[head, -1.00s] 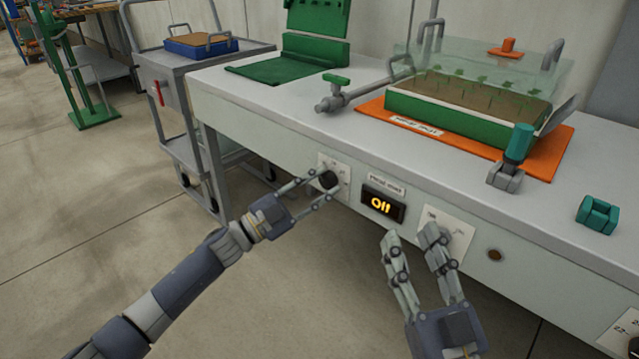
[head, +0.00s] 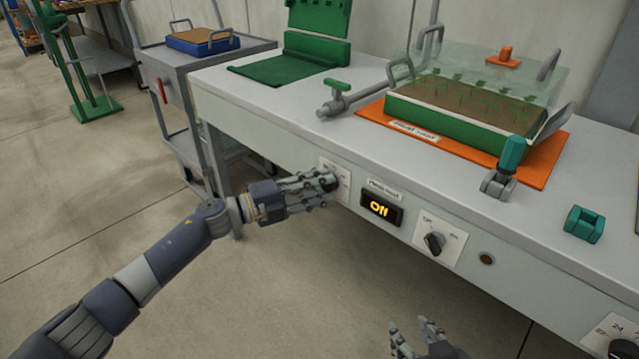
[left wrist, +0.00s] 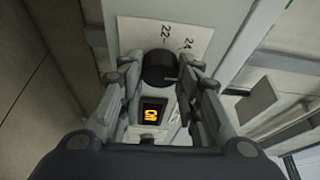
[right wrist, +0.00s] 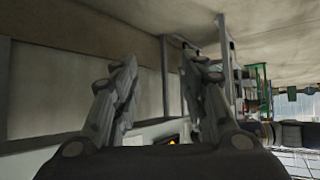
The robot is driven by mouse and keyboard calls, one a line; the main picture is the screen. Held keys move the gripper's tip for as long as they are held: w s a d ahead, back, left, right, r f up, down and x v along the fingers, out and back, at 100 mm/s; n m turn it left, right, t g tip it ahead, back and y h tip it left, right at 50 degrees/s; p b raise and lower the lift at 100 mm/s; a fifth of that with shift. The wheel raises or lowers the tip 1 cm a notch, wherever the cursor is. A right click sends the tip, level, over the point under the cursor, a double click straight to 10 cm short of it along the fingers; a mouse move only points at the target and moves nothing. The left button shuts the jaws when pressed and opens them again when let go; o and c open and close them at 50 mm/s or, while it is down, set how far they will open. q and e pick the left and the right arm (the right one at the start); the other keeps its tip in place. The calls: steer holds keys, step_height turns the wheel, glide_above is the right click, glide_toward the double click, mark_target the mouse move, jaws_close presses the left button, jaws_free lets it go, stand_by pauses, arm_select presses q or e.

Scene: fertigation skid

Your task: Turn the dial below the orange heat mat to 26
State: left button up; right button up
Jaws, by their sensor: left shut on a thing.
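The orange heat mat (head: 545,178) lies on the bench under a green seed tray (head: 440,122) with a clear cover. On the bench front below are a dark display (head: 381,208) reading "Off" and, left of it, a black dial (left wrist: 160,68) on a white plate (left wrist: 140,32). The numbers 22 and 24 show on the plate in the left wrist view; the dial's pointer is not readable. My left gripper (head: 325,184) is shut on this dial, its fingers on both sides. My right gripper (head: 412,335) is open and empty, low in front of the bench.
Right of the display is an Off/On knob (head: 434,243). Another numbered dial (head: 625,348) is cut off at the lower right corner. A teal-handled valve (head: 511,160) and a teal clamp (head: 584,224) are on the bench top.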

arm_select(q)
steer(key=shift+m, duration=0.3)
arm_select(e)
steer(key=shift+s+d+f+g, duration=0.2)
steer(key=shift+s+f+g, duration=0.15)
steer(key=shift+s+f, duration=0.1)
steer(key=shift+s+d+f+g, duration=0.15)
steer(key=shift+s+f+g, duration=0.2)
steer(key=shift+s+f, duration=0.1)
arm_select(q)
steer(key=o, duration=1)
steer(key=v, duration=1.2)
